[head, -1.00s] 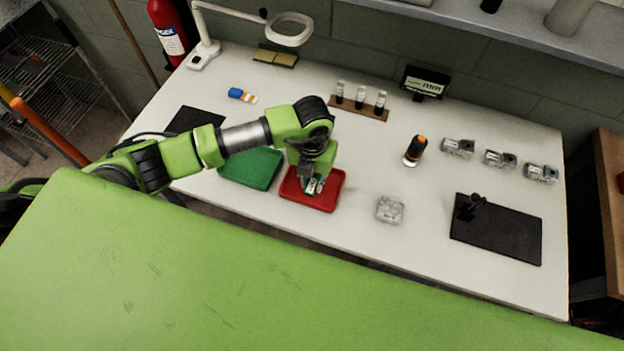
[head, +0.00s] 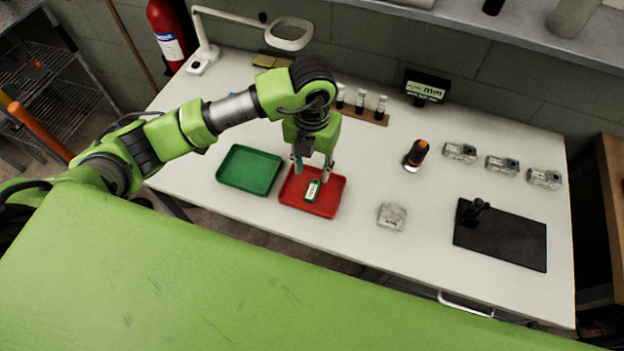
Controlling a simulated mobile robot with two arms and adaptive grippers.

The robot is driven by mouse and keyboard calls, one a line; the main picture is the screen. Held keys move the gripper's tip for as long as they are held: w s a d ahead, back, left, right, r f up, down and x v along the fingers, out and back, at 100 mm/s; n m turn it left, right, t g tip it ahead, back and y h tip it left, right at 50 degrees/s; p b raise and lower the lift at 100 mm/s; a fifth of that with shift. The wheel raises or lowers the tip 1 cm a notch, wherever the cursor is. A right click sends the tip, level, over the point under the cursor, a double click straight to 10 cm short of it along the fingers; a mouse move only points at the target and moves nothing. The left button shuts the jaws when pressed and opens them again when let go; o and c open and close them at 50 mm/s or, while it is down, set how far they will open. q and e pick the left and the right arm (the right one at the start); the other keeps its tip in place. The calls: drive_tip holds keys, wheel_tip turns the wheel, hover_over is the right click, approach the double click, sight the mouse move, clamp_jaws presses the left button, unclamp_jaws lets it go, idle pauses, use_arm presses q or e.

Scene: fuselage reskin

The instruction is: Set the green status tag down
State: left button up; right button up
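The green status tag (head: 312,190), with a white label, lies in the red tray (head: 327,208) on the white bench. My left gripper (head: 312,170) is above the tag, over the far part of the red tray. Its two fingers are spread apart and nothing is between them. The tag is clear of the fingers. My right gripper is not in view.
A green tray (head: 248,170) stands just left of the red tray. A clear block (head: 391,216) lies to the right, and a black mat (head: 500,240) farther right. A vial rack (head: 366,113) is at the back.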

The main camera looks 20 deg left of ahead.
use_arm(q)
drive_tip(key=shift+r, duration=1.4)
